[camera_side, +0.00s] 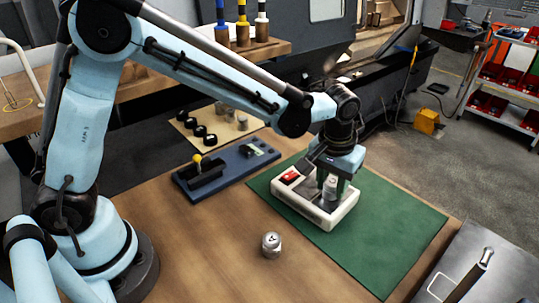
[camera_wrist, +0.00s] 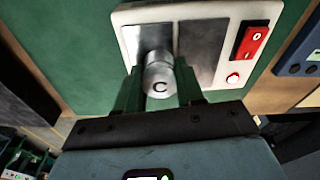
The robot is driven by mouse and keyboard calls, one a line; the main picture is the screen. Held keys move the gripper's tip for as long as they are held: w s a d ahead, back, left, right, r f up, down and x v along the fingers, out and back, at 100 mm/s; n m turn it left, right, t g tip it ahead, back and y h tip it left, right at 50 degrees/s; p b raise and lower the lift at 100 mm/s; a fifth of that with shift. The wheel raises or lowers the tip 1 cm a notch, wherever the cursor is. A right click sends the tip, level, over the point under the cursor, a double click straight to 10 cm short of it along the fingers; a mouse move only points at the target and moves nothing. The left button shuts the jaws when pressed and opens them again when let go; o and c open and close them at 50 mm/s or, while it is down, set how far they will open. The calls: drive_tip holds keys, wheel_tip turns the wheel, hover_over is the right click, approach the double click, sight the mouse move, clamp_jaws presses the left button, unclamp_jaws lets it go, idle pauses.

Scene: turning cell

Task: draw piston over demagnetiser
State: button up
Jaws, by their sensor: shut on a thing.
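The demagnetiser (camera_side: 309,207) is a cream box with a grey top plate and a red switch, lying on the green mat. In the wrist view the demagnetiser (camera_wrist: 209,52) shows its two dark plates, the red rocker switch and a small round red light. My gripper (camera_side: 331,190) is over its plate, pointing down. In the wrist view my gripper (camera_wrist: 160,88) is shut on a silver piston (camera_wrist: 158,80) marked "C". The piston (camera_side: 331,187) is at the plate's surface or just above it; I cannot tell whether it touches.
Another silver piston (camera_side: 271,244) stands on the bare wooden table, in front of the demagnetiser. A blue fixture (camera_side: 225,172) with a yellow-knobbed lever lies behind left. A pale board (camera_side: 217,128) holds several dark and silver parts. The green mat (camera_side: 385,235) is clear at right.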

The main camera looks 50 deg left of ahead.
drive_tip(key=shift+d, duration=0.25)
drive_tip(key=shift+d, duration=0.1)
drive_tip(key=shift+d, duration=0.45)
drive_tip(key=shift+a, duration=1.2)
drive_tip(key=shift+a, duration=0.15)
drive_tip(key=shift+a, duration=1.1)
drive_tip(key=shift+d, duration=0.65)
